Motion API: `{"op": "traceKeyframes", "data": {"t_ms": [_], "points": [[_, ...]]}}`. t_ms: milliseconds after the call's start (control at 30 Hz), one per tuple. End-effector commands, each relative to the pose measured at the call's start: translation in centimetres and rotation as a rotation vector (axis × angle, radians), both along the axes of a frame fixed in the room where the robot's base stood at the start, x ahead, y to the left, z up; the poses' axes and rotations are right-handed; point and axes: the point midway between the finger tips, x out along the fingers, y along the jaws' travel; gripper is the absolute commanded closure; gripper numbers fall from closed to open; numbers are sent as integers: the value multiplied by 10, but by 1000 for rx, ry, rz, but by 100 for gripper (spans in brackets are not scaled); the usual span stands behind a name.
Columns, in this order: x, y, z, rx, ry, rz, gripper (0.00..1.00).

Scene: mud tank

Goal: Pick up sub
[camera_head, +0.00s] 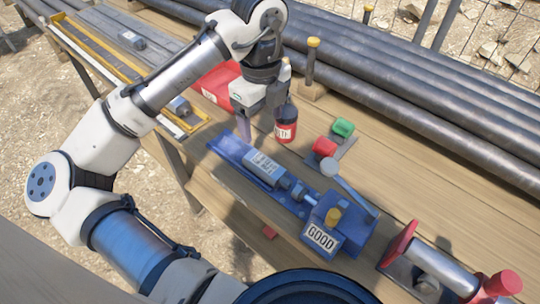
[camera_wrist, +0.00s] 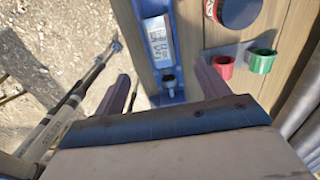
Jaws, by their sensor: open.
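The sub looks to be the grey-blue cylinder (camera_head: 265,169) with a white printed label, lying in a long blue cradle (camera_head: 228,147) on the wooden bench. It also shows at the top of the wrist view (camera_wrist: 158,45). My gripper (camera_head: 245,130) is above the far left end of the cradle, pointing down, open and apart from the sub. In the wrist view my gripper's two fingers (camera_wrist: 163,88) stand wide apart with nothing between them. The cradle's lower end lies beyond the fingers there.
A red and black can (camera_head: 286,124) stands close right of my gripper. Red (camera_head: 325,147) and green (camera_head: 343,127) cups sit nearby. A blue block marked GOOD (camera_head: 320,238) with a lever is at the cradle's near end. Pipes (camera_head: 400,90) line the back.

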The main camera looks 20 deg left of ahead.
Motion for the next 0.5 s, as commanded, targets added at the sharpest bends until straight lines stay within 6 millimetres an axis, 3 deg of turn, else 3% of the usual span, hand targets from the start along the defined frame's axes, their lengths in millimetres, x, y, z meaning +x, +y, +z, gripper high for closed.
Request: {"op": "traceKeyframes", "data": {"t_ms": [300, 500], "points": [[-2, 0, -57, -1, 9, -1, 26], [-1, -1, -81, 0, 5, -2, 26]]}}
